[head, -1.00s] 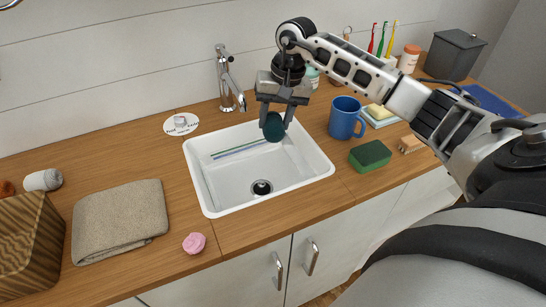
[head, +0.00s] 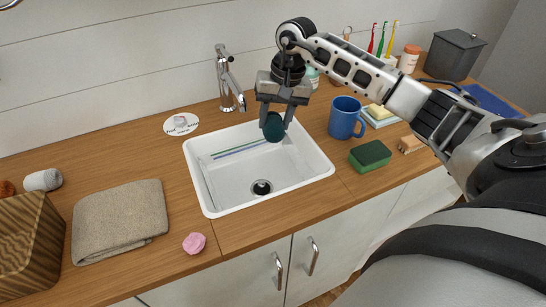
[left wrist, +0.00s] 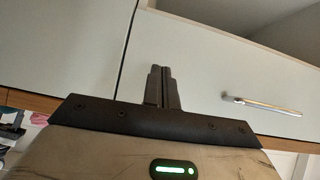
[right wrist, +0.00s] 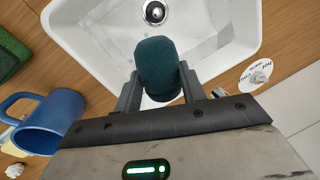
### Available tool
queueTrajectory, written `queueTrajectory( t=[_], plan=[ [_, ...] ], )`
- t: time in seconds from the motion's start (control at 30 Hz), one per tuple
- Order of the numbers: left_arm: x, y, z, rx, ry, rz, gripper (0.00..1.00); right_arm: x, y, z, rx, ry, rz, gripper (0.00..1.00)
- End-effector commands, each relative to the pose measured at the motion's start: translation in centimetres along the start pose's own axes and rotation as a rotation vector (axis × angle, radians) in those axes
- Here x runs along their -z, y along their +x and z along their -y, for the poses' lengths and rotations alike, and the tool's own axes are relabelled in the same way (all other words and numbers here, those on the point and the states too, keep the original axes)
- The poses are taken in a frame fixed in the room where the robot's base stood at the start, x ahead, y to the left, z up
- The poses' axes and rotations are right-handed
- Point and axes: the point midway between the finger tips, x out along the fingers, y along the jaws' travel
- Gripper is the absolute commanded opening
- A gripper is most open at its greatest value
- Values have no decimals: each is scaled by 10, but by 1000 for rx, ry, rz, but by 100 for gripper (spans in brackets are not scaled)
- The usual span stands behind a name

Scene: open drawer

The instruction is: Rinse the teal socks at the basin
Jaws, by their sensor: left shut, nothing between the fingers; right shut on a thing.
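My right gripper (head: 274,112) is shut on the teal socks (head: 273,127), a dark teal rolled bundle. It holds them over the right back part of the white basin (head: 208,193); they also show between the fingers in the right wrist view (right wrist: 159,68). The chrome faucet (head: 229,80) stands behind the basin, left of the socks. No water stream is visible. The drain (head: 261,187) is in the basin floor. My left gripper (left wrist: 163,72) is shut and empty in front of pale cabinet doors in the left wrist view; it is out of the head view.
A blue mug (head: 345,117), a green sponge (head: 370,155) and a soap dish stand right of the basin. A folded beige towel (head: 120,220), a pink soap (head: 194,243) and a wooden basket (head: 28,245) lie to the left. A white disc (head: 181,124) sits beside the faucet.

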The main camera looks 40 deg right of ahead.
Motion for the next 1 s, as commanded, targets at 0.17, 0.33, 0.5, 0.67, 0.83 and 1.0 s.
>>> queueTrajectory(
  t=[0.17,0.33,0.5,0.67,0.83,1.0],
  plan=[
    [0,0,0,0,0,0,0,0,0,0,0,0,0,18],
    [0,0,0,-1,1,0,0,0,0,0,0,0,0,18],
    [-1,0,0,-1,0,1,0,0,0,0,0,0,0,18],
    [2,-3,0,-1,0,3,0,0,-8,2,1,-1,-2,18],
    [9,-8,-1,-1,1,3,0,0,-25,5,0,-1,-3,18],
    [15,-12,-1,0,1,3,0,0,-39,8,0,0,-2,18]
  ],
)
